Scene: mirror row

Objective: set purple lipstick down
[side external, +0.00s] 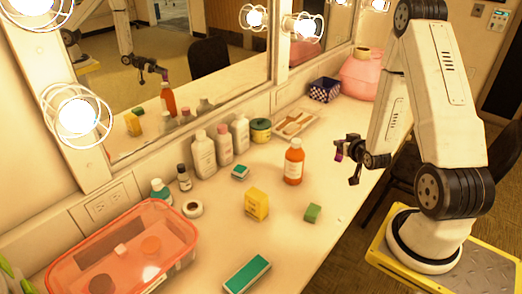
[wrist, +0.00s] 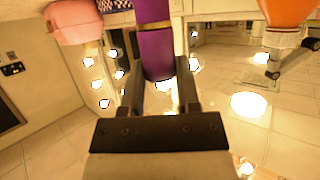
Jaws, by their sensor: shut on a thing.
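The purple lipstick (wrist: 156,50) is between the fingers of my gripper (wrist: 160,95) in the wrist view, and the fingers are shut on it. In the side view my gripper (side external: 345,163) is held out at the counter's right edge, to the right of the orange bottle. Only a small purple bit of the lipstick (side external: 339,156) shows there, at the fingertips. The gap between the lipstick and the counter (side external: 285,245) is hard to judge.
An orange bottle (side external: 293,162) stands left of my gripper. A green block (side external: 313,213), a yellow box (side external: 256,204) and a green-topped box (side external: 247,273) are on the counter. White bottles (side external: 203,154) line the mirror. A clear red bin (side external: 125,250) is front left. A pink container (side external: 362,75) is behind.

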